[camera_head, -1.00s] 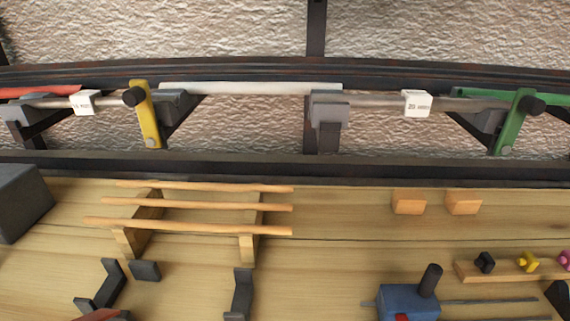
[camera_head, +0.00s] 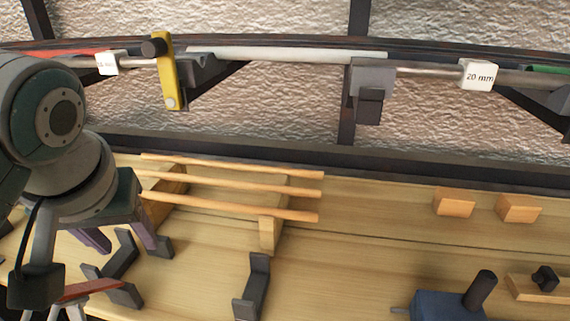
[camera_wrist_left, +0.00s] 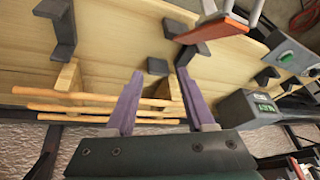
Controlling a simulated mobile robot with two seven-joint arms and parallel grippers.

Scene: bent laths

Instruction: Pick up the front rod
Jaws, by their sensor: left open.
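Three thin wooden rods lie side by side across two wooden supports on the workbench. My left gripper (camera_head: 124,246) is open and empty, near the left ends of the rods. In the left wrist view the gripper (camera_wrist_left: 160,74) has its two purple fingers apart, and the front rod (camera_wrist_left: 62,95) runs across behind them. I cannot tell how far the fingers are from it. My right gripper is not in view.
Dark angled brackets (camera_head: 254,287) stand in front of the rods. Two wooden blocks (camera_head: 454,202) and a blue device (camera_head: 447,306) are at the right. A wall rail with a yellow lever (camera_head: 168,72) runs behind. A grey display box (camera_wrist_left: 252,108) shows in the wrist view.

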